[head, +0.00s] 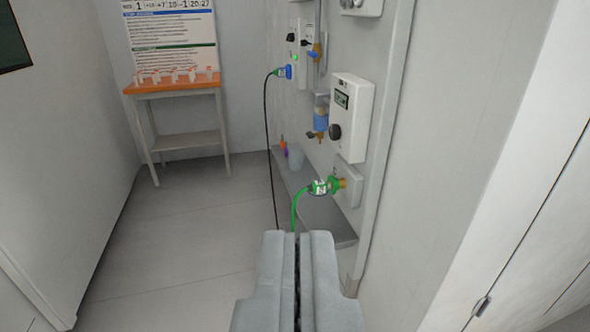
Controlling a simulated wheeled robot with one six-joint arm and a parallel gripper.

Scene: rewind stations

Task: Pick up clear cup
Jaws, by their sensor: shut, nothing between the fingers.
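A clear cup (295,157) stands on a narrow grey wall shelf (330,222), toward its far end. It looks small and pale against the wall. My gripper (298,238) is at the bottom middle of the head view, its fingers together and empty. It is on the near side of the shelf, well apart from the cup.
A green hose (297,205) with a green connector (325,186) hangs from the wall fitting near the shelf's front. A black cable (266,120) drops from a blue plug. A white control box (351,117) juts from the wall. An orange-topped table (172,86) stands at the back left. The left floor is clear.

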